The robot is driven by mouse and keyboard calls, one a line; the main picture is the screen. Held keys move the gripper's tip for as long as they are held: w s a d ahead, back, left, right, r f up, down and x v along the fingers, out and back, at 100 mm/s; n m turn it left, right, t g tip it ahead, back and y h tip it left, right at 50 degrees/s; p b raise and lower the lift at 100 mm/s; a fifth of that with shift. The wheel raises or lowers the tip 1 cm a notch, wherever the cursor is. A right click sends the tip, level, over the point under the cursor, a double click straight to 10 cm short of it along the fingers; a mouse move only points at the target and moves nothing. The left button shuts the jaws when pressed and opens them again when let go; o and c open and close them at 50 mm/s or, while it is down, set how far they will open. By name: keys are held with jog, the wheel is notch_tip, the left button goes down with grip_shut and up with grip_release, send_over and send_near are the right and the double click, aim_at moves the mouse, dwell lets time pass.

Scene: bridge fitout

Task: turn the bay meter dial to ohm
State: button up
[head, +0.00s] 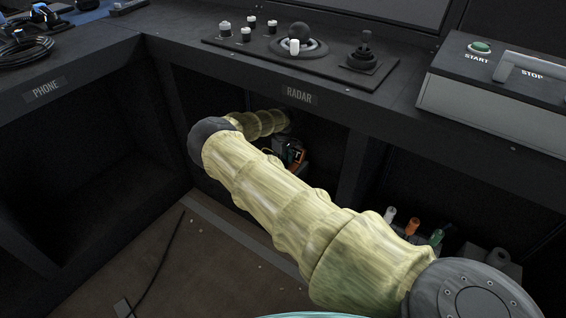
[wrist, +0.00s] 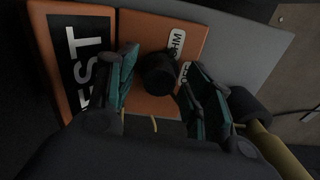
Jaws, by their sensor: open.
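The bay meter (wrist: 185,38) is an orange box with a black dial knob (wrist: 160,73) on its face. A white label reading OHM (wrist: 175,42) sits above and right of the knob, and a second label reading OFF (wrist: 185,73) is beside it, partly hidden by a finger. My gripper (wrist: 160,85) is open, with one finger on each side of the knob; whether they touch it I cannot tell. In the head view, my arm reaches into the bay under the RADAR label, where a small part of the orange meter (head: 298,156) shows past my arm.
A dark panel reading TEST (wrist: 87,60) is on the orange face to the left. Bay walls and the console edge (head: 345,118) surround my arm. Several coloured-handled tools (head: 412,227) stand in the right bay. The PHONE bay (head: 90,165) looks empty.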

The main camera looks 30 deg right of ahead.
jog(key=shift+r, duration=3.65)
jog(key=shift+s, duration=0.15)
